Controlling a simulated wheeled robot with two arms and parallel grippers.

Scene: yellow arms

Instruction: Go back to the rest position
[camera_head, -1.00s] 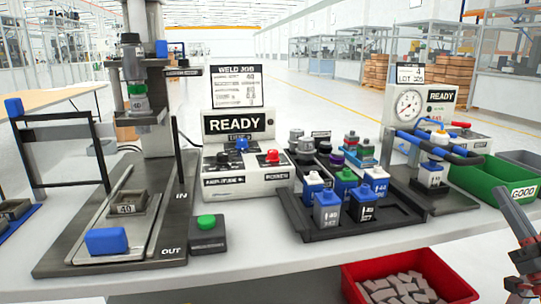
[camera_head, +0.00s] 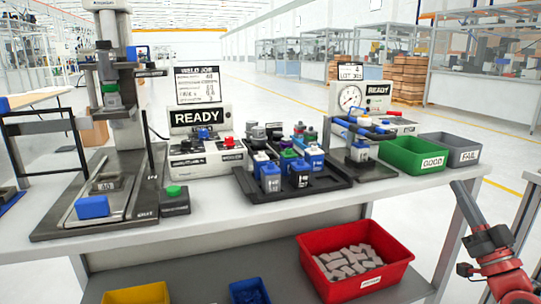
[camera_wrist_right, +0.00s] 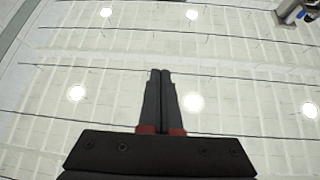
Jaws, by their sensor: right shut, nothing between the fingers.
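My right gripper (camera_head: 460,190) stands at the right edge of the head view, in front of the table's right end and clear of the items on it. Its dark fingers point up and to the left, and its red arm comes in from below. In the right wrist view the two fingers (camera_wrist_right: 160,78) are together with nothing between them, pointing at a pale ceiling with round lights. My left gripper and arm are not in view.
The grey table (camera_head: 270,215) holds a press (camera_head: 115,120), a black tray (camera_head: 335,180) of small containers, a gauge station (camera_head: 365,95), and green (camera_head: 415,155) and grey (camera_head: 455,150) bins. A red bin (camera_head: 318,285) is on the lower shelf.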

